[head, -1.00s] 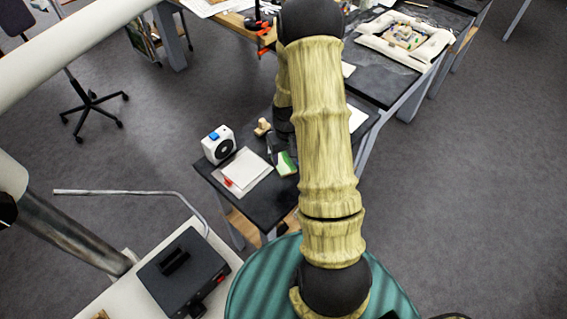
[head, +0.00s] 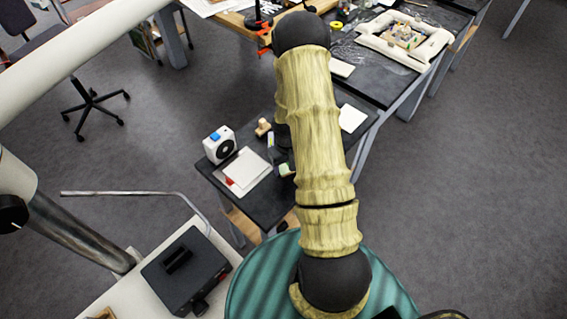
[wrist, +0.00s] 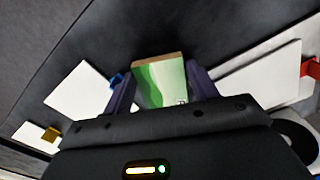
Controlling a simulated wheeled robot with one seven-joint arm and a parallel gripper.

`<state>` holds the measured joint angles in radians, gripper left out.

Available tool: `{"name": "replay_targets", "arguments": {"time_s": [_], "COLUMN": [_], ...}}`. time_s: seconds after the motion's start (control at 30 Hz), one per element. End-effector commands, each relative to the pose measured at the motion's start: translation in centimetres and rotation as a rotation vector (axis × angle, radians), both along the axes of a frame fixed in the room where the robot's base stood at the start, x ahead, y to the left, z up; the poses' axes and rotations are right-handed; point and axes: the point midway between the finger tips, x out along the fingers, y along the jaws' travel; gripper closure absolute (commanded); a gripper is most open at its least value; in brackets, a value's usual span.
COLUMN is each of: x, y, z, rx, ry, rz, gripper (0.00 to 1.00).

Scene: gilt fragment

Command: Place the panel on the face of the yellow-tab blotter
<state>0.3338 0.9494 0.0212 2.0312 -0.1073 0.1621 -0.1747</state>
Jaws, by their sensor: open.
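The panel, a green and white block with a tan edge (wrist: 163,83), is between the two fingers of my gripper (wrist: 163,90) in the wrist view. The fingers are open; whether either touches it I cannot tell. In the head view the panel (head: 285,169) is a small green patch on the dark table, and my arm hides most of the gripper (head: 280,155). The yellow-tab blotter (wrist: 32,140) is a white slab at the far left of the wrist view, with its yellow tab (wrist: 51,134) beside it. My gripper is apart from it, and its face looks bare.
A blue-tab blotter (wrist: 80,90) lies nearer, left of my gripper. A red-tab blotter (wrist: 262,77) lies at right, also in the head view (head: 247,168). A white boxy device with a black disc (head: 219,146) and a wooden piece (head: 263,127) stand close by.

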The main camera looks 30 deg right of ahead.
Motion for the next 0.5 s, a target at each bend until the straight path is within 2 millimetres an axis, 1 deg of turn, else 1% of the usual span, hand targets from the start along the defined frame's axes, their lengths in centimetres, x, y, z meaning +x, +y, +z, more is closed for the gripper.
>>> {"name": "replay_targets", "arguments": {"time_s": [0.37,0.43,0.5], "x": [0.01,0.01,0.01], "y": [-0.01,-0.01,-0.01], "z": [0.02,0.03,0.03], "rx": [0.000,0.000,0.000], "ry": [0.000,0.000,0.000], "rz": [0.000,0.000,0.000], "gripper": [0.42,0.52,0.65]}}
